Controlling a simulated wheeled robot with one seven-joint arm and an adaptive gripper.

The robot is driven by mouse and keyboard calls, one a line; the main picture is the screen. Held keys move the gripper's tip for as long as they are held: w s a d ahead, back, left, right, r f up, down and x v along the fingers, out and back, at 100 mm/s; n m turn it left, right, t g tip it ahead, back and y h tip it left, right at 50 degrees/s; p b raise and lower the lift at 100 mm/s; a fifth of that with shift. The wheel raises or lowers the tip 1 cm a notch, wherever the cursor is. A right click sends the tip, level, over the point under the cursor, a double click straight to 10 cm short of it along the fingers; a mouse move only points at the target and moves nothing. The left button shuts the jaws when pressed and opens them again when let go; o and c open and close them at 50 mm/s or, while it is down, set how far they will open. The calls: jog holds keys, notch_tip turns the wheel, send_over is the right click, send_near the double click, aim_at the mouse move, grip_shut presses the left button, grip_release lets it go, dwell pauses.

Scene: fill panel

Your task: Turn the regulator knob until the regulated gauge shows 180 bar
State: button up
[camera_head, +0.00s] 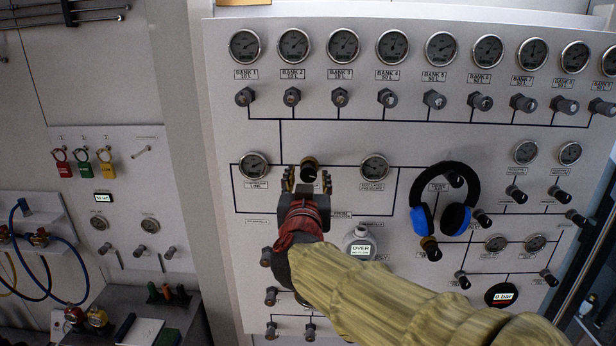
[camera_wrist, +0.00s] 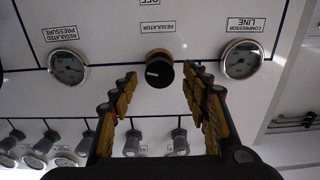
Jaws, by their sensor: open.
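The regulator knob (camera_head: 309,165) is a dark cap with a brass base on the white panel. In the wrist view, which is upside down, the knob (camera_wrist: 159,71) has a white mark and sits under the REGULATOR label. My gripper (camera_head: 305,180) is open in front of the knob. In the wrist view its yellow-padded fingers (camera_wrist: 159,80) stand on either side of the knob with gaps; I see no contact. The regulated pressure gauge (camera_head: 375,167) is right of the knob; it also shows in the wrist view (camera_wrist: 68,66). Its reading is too small to tell.
The compressor line gauge (camera_head: 254,166) is left of the knob. Blue and black headphones (camera_head: 442,205) hang on the panel at the right. A row of bank gauges (camera_head: 392,47) and valve knobs (camera_head: 388,98) runs above.

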jog(key=shift+w, duration=0.5)
jog(key=c, duration=1.1)
jog(key=shift+c, duration=0.3)
